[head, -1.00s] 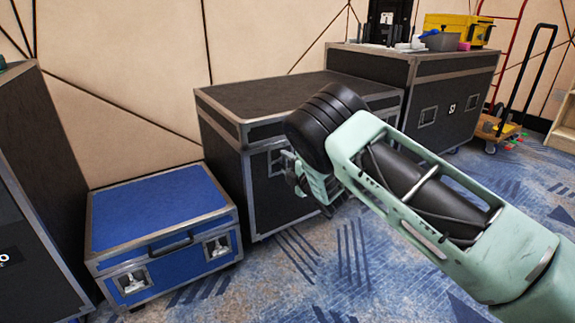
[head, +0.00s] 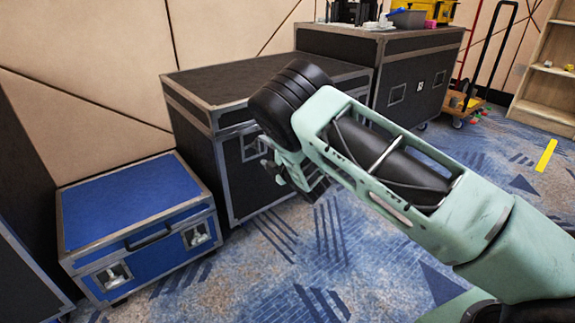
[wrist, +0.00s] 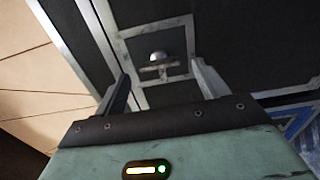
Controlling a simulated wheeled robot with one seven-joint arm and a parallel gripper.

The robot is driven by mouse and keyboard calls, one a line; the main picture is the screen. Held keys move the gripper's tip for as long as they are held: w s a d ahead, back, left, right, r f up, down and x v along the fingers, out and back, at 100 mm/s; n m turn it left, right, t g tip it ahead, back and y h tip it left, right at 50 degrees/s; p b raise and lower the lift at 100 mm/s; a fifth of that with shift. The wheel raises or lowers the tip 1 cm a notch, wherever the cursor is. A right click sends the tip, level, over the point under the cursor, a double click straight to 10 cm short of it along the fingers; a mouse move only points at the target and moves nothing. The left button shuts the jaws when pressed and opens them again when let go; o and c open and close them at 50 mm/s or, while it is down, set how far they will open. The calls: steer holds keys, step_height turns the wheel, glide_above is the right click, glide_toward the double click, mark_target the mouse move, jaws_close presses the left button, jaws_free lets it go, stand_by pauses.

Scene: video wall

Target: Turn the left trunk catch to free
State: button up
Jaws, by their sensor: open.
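The blue trunk (head: 135,205) stands on the carpet at the left in the head view, lid shut. Its front has a left catch (head: 114,276) and a right catch (head: 197,235), both in silver plates, with a dark handle between. A larger black trunk (head: 200,165) stands right of it, with a silver-framed catch plate (head: 252,146) partly hidden by my arm. My gripper (head: 303,184) is open in front of the black trunk. In the wrist view a silver catch (wrist: 158,62) on a dark trunk face lies ahead, between the open fingers; no contact is visible.
Another black case (head: 410,75) stands at the back right with a grey bin (head: 408,18) and other items on top. A hand truck (head: 470,100) and shelf (head: 548,85) are further right. Carpet is clear in front of the trunks.

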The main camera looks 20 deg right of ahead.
steer(key=p+v, duration=0.4)
steer(key=v, duration=1)
steer(key=shift+s, duration=0.15)
